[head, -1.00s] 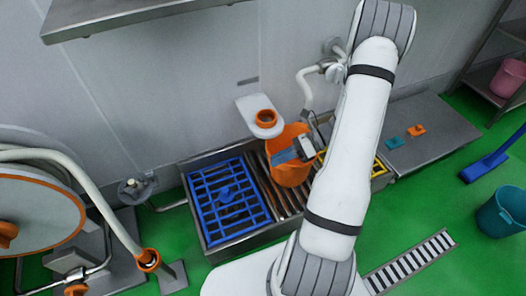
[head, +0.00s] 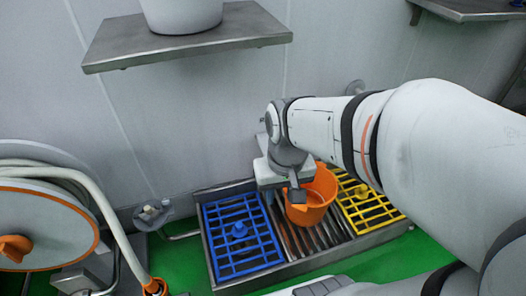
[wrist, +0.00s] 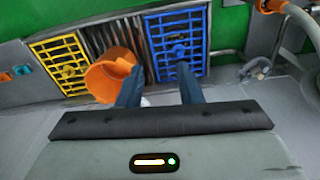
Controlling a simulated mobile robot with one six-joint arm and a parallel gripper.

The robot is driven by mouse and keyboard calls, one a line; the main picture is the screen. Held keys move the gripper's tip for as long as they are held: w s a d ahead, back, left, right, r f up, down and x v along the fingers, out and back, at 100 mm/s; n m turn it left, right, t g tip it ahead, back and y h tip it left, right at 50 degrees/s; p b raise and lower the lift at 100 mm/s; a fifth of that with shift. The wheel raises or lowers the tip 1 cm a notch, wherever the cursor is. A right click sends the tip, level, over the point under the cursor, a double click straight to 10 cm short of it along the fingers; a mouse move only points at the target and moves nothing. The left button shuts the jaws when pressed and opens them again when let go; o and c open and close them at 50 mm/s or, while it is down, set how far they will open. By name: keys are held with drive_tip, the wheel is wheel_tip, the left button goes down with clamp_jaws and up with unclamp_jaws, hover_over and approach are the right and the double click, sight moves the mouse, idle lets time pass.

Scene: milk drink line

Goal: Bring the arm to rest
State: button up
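My gripper (wrist: 161,90) is open, its two dark fingers apart with nothing held between them in the wrist view. In the head view my gripper (head: 292,192) hangs at the end of my arm above the steel trough, overlapping the orange bucket's left edge. The orange bucket (head: 318,200) stands on the bare slats between the blue and yellow grids. My arm reaches in from the right and hides part of the trough's surroundings.
A blue grid (head: 241,240) lies at the left of the trough, a yellow grid (head: 366,208) at the right. A steel wall shelf (head: 180,44) holds a white vessel (head: 182,14) above. A hose reel (head: 45,225) stands at the left. Green floor shows in front.

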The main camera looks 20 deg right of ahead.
drive_tip(key=shift+r+n, duration=0.2)
drive_tip(key=shift+n, duration=0.1)
wheel_tip(320, 180, up, 30)
drive_tip(key=t+p, duration=0.1)
drive_tip(key=p, duration=2.6)
drive_tip(key=shift+s+t, duration=0.25)
drive_tip(key=shift+t, duration=0.15)
